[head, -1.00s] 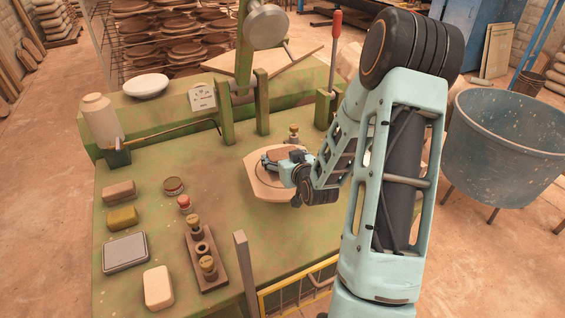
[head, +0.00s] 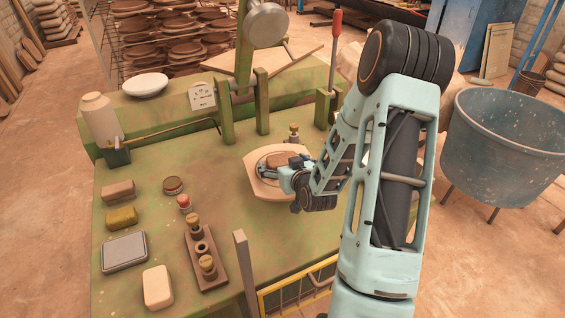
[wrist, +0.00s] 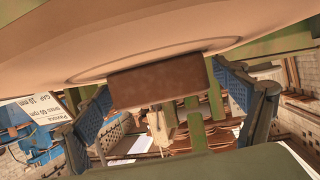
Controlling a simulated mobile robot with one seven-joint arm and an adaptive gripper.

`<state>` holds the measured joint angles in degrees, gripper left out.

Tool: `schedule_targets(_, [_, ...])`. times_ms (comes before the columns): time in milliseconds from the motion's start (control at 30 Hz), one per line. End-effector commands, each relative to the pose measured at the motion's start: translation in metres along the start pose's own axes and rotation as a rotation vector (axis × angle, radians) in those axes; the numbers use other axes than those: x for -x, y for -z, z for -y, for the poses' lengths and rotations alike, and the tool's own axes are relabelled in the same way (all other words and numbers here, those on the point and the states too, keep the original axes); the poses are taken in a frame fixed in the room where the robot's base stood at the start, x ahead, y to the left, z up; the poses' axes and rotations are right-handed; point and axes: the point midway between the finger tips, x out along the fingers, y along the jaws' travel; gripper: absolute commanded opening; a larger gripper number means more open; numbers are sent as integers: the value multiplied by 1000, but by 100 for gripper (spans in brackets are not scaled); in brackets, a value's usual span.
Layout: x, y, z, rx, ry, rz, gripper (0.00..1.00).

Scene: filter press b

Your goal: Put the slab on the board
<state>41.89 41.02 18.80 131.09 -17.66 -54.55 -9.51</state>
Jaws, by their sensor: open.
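The board (head: 262,188) is a pale, many-sided wooden plate with a round ring mark, lying on the green table. The slab (head: 284,159) is a small brown block resting on the board, partly hidden by my gripper. In the wrist view the slab (wrist: 158,83) lies against the underside-up board (wrist: 150,40), inside the ring mark. My gripper (head: 272,166) is low over the board, its fingers open on both sides of the slab.
A brass-knobbed weight (head: 293,135) stands just behind the board. The green press frame (head: 262,105) rises behind.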

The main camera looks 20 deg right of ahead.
Motion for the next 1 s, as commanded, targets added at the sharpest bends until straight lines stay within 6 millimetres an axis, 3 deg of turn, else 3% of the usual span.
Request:
schedule_targets(267, [8,3,0,1,-1,0,89])
schedule_targets(733, [94,2,-1,2,-2,0,89])
schedule_targets(1000, [98,9,-1,-5,5,1,89])
